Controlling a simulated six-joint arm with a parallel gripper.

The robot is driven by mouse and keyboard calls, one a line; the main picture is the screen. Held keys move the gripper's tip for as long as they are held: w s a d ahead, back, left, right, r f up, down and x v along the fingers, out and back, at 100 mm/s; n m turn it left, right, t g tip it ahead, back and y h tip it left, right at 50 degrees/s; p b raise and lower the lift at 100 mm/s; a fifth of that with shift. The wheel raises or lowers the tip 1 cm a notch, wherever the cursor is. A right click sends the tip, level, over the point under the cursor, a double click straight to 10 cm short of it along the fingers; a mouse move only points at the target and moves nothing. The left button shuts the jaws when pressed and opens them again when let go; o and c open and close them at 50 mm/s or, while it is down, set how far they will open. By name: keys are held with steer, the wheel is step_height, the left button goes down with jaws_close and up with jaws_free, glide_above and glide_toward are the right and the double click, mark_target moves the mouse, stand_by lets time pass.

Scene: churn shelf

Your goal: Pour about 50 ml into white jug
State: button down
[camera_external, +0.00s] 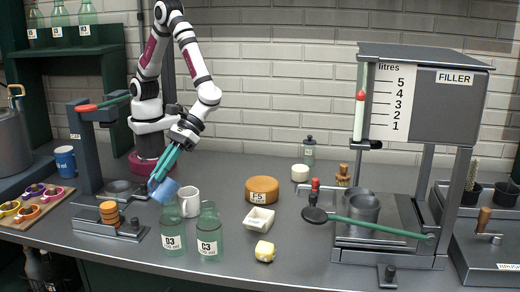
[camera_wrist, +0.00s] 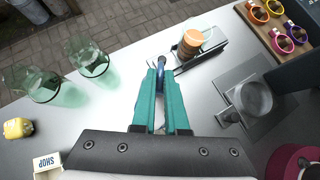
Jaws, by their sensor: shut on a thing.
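My gripper (camera_external: 160,181) points down and to the left, its teal fingers shut on a small blue cup (camera_external: 165,192). The cup is tilted above the bench, and its contents cannot be seen. In the wrist view the fingertips (camera_wrist: 160,72) close on a small blue part at the far end; the cup is mostly hidden there. The white jug (camera_external: 189,203) stands upright just right of the cup, partly behind the green bottles. I cannot tell whether cup and jug touch. The jug is not clearly seen in the wrist view.
A device with an orange stack (camera_external: 109,213) is at left. A blue labelled mug (camera_external: 65,160) stands further left.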

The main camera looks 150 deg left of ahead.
steer(key=shift+s+a+f+h, duration=0.1)
steer(key=shift+a+f+h, duration=0.25)
steer(key=shift+a+h, duration=0.35)
stand_by(0.8)
steer(key=shift+s+a+r+t+h+p, duration=0.1)
steer(key=shift+a+r+t+h+p, duration=0.15)
steer(key=shift+h, duration=0.35)
steer(key=shift+s+a+r+t+h+p, duration=0.15)
steer(key=shift+a+h, duration=0.15)
steer(key=shift+h, duration=0.3)
stand_by(0.5)
steer(key=shift+w+d+f+g+y, duration=0.2)
steer(key=shift+d+g+y, duration=0.1)
steer(key=shift+d+y, duration=0.45)
steer(key=shift+w+d+y, duration=0.1)
steer(key=shift+d+y, duration=0.15)
steer(key=shift+y, duration=0.6)
steer(key=shift+d+r+y, duration=0.25)
steer(key=shift+y, duration=0.15)
steer(key=w+d+f+g+y+b, duration=0.1)
steer(key=w+d+g+y, duration=0.1)
steer(key=d+y, duration=0.6)
steer(key=shift+d+y, duration=0.4)
steer(key=shift+d, duration=0.45)
steer(key=shift+a+f, duration=0.1)
